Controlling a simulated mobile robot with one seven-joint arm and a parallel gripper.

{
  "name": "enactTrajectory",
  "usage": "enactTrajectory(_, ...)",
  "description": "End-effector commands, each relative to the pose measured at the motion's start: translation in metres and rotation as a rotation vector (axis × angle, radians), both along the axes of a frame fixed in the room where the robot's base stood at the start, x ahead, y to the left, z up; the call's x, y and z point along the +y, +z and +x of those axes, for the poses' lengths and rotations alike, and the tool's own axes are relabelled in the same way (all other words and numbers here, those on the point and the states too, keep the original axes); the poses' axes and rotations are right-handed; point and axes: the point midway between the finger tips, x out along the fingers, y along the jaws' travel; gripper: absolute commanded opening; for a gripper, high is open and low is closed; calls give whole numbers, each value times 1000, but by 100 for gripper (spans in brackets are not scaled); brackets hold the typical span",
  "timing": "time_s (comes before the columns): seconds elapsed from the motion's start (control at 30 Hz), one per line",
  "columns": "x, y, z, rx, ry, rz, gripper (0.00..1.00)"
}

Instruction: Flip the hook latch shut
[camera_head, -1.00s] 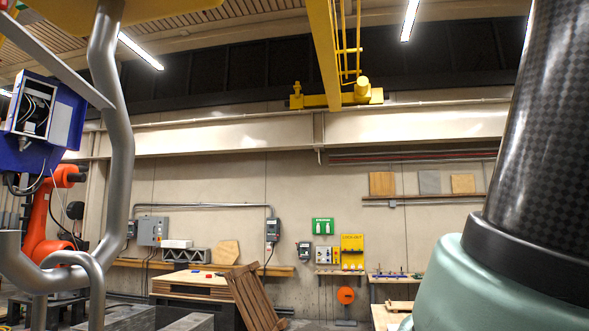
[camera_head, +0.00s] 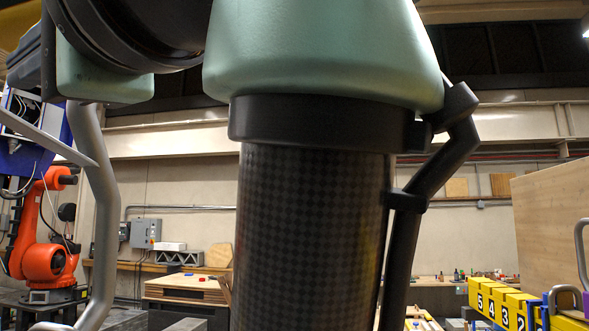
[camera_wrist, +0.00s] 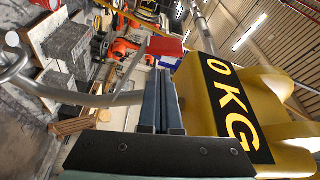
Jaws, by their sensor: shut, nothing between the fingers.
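A thick grey bent-metal hook (camera_head: 100,210) hangs at the left of the head view. It also shows at the left of the wrist view (camera_wrist: 55,92). A flat grey bar (camera_head: 45,137), which looks like its latch, slants up and left from the hook's shank, standing away from the tip. In the wrist view this bar (camera_wrist: 134,62) lies just left of my fingertips. My gripper (camera_wrist: 160,75) is shut and empty. Its dark fingers are close to the bar; I cannot tell whether they touch it.
A yellow block lettered "0 KG" (camera_wrist: 232,110) fills the right of the wrist view, close beside my fingers. An orange robot arm (camera_head: 45,240) stands farther back at left. A yellow numbered rack (camera_head: 495,302) and wooden panel (camera_head: 550,225) are at right.

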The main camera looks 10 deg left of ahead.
Motion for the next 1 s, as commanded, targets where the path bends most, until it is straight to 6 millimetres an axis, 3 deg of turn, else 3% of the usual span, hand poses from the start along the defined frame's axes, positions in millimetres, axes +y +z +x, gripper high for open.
enactTrajectory(0.3,1,-5,-18,0,1,-1,0)
enactTrajectory(0.73,1,-7,-19,-12,1,-1,0)
enactTrajectory(1.0,1,-13,-21,-114,1,-9,0)
